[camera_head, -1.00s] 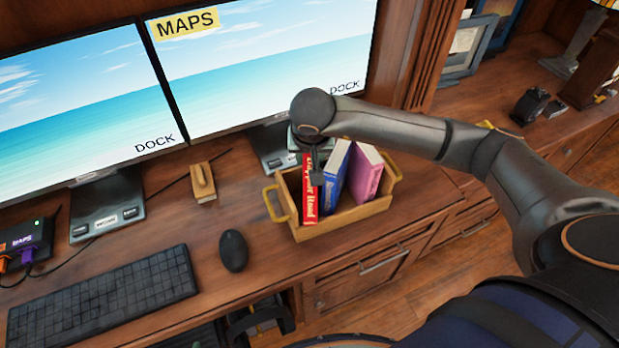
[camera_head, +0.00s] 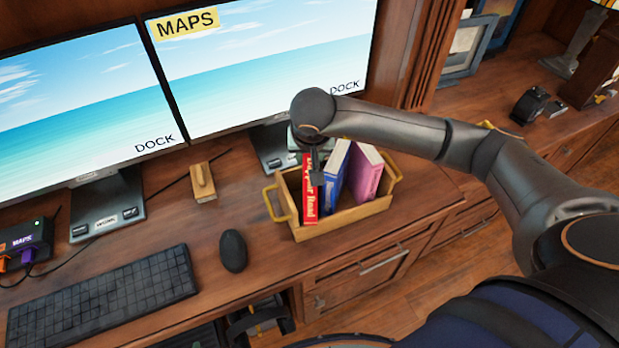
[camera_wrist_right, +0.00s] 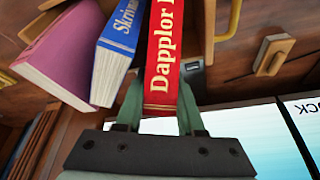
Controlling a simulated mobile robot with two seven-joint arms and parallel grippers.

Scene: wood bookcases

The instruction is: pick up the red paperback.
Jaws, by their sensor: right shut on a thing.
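The red paperback (camera_head: 310,201) stands on edge at the left end of a wooden tray (camera_head: 345,219) with yellow handles. Next to it are a blue book (camera_head: 335,176) and a pink-purple book (camera_head: 365,177). My right gripper (camera_head: 316,180) points down at the red paperback and is shut on it. In the right wrist view the red paperback (camera_wrist_right: 166,60) lies between the two greenish fingers (camera_wrist_right: 160,112), with the blue book (camera_wrist_right: 119,50) and the purple book (camera_wrist_right: 68,55) beside it. My left gripper is not in view.
A mouse (camera_head: 233,251), a keyboard (camera_head: 103,296) and a small wooden block with a handle (camera_head: 203,183) lie left of the tray. Two monitors (camera_head: 260,70) stand behind. The desk's front edge is close before the tray.

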